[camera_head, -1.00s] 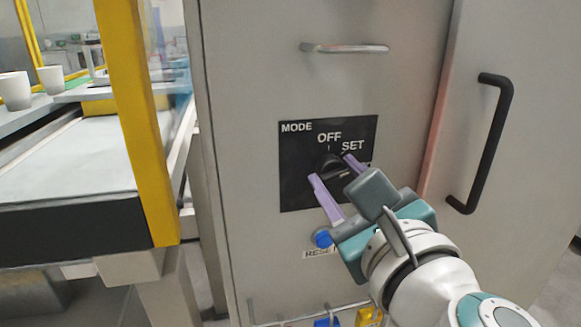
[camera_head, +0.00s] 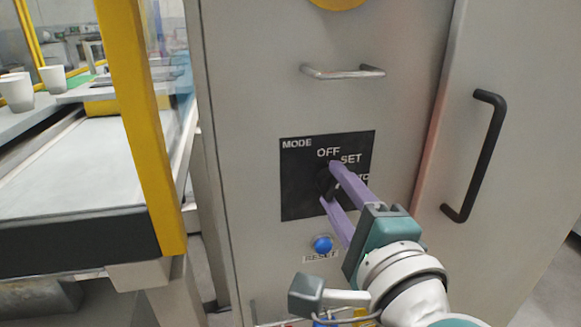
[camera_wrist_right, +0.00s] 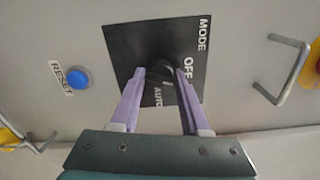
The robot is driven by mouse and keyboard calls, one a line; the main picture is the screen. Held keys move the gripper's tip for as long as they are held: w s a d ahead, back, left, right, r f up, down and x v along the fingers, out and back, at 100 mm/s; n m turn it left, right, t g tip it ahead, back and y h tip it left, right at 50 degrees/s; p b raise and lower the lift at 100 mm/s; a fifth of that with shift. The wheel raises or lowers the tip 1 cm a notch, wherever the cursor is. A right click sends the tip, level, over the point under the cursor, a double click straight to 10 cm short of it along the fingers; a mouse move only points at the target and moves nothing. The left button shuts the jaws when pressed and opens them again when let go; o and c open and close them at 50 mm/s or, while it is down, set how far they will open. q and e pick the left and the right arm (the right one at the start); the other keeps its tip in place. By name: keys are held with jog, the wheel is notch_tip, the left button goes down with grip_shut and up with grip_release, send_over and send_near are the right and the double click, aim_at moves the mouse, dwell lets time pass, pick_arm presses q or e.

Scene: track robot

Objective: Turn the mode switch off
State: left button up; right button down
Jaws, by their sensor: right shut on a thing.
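The mode switch (camera_head: 324,184) is a black knob on a black square panel (camera_head: 299,178) marked MODE, OFF, SET and a partly covered AUTO. The panel is on the grey cabinet front. My right gripper (camera_head: 329,182) reaches in from the lower right, its two purple fingers shut on the knob from either side. The knob also shows between the fingers in the right wrist view (camera_wrist_right: 159,72), close to the AUTO label. The fingers hide part of the knob, and I cannot tell its exact setting. My left gripper is out of view.
A blue RESET button (camera_head: 323,244) sits below the panel, close to my right gripper. A metal handle (camera_head: 343,73) is above the panel, and a black door handle (camera_head: 476,155) is to the right. A yellow post (camera_head: 140,130) and conveyor (camera_head: 80,165) stand left.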

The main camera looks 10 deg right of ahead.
jog(key=shift+n+p, duration=0.55)
jog(key=shift+n, duration=1.25)
jog(key=shift+c, duration=2.3)
grip_release()
jog(key=shift+s, duration=0.15)
jog(key=s, duration=0.9)
jog(key=shift+s+d, duration=0.15)
jog(key=shift+s, duration=0.2)
